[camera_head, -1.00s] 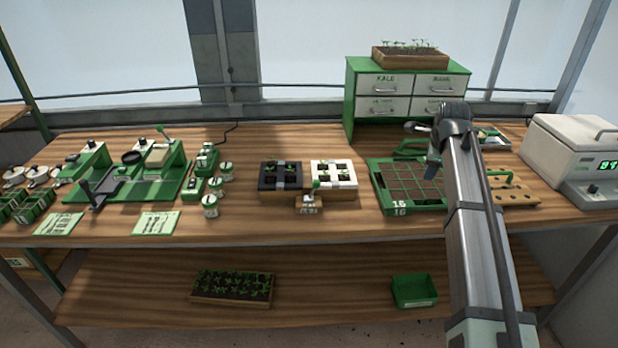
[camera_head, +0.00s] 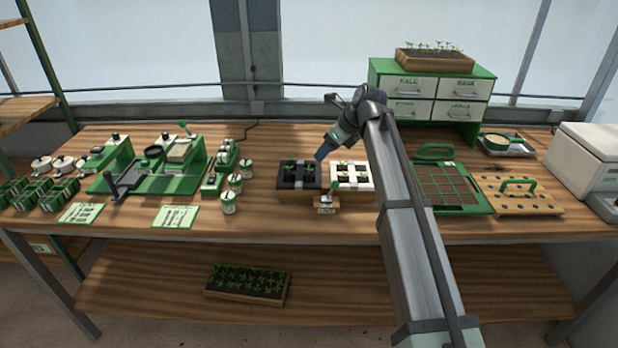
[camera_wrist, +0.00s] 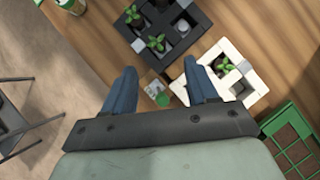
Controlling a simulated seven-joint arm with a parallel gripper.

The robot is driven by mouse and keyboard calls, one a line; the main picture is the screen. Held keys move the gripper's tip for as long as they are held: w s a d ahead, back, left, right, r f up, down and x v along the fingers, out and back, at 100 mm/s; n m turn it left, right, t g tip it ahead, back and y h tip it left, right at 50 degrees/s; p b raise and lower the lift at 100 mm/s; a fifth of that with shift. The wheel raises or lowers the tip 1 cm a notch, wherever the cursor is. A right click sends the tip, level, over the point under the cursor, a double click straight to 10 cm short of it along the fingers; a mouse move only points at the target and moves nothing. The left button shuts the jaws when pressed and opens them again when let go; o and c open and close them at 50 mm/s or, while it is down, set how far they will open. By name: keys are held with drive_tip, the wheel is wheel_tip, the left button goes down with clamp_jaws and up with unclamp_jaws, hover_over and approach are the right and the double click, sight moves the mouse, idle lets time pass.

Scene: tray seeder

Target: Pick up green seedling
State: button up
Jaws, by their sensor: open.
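Green seedlings stand in a black square tray (camera_head: 286,184) and in a white square tray (camera_head: 366,185), side by side on the bench. In the wrist view, two seedlings, one at the corner (camera_wrist: 133,15) and one nearer (camera_wrist: 157,43), show clearly in the black tray (camera_wrist: 195,42). Another seedling (camera_wrist: 223,63) sits in the white tray (camera_wrist: 258,75). My gripper (camera_head: 322,155) hangs above the two trays. In the wrist view my gripper (camera_wrist: 160,72) has its blue fingers spread apart with nothing between them, and it touches no seedling.
A green grid tray (camera_head: 445,209) and a wooden dibber board (camera_head: 520,204) lie to the right. White pots (camera_head: 229,203) and a green seeder (camera_head: 150,178) stand left.

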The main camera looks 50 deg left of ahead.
approach(309, 172)
drive_tip(key=x, duration=0.3)
drive_tip(key=shift+w+a, duration=0.1)
drive_tip(key=shift+a, duration=0.15)
drive_tip(key=shift+d+x, duration=0.1)
drive_tip(key=shift+x, duration=1.2)
drive_tip(key=shift+d+x, duration=0.15)
drive_tip(key=shift+x, duration=1.2)
drive_tip(key=shift+f, duration=0.1)
clamp_jaws()
wheel_tip(309, 172, up, 9)
drive_tip(key=w+d, duration=0.4)
drive_tip(key=w, duration=0.4)
drive_tip(key=w+d+f, duration=0.1)
drive_tip(key=w+d, duration=0.2)
drive_tip(key=w, duration=0.5)
drive_tip(key=shift+d+f, duration=0.25)
drive_tip(key=shift+d, duration=0.1)
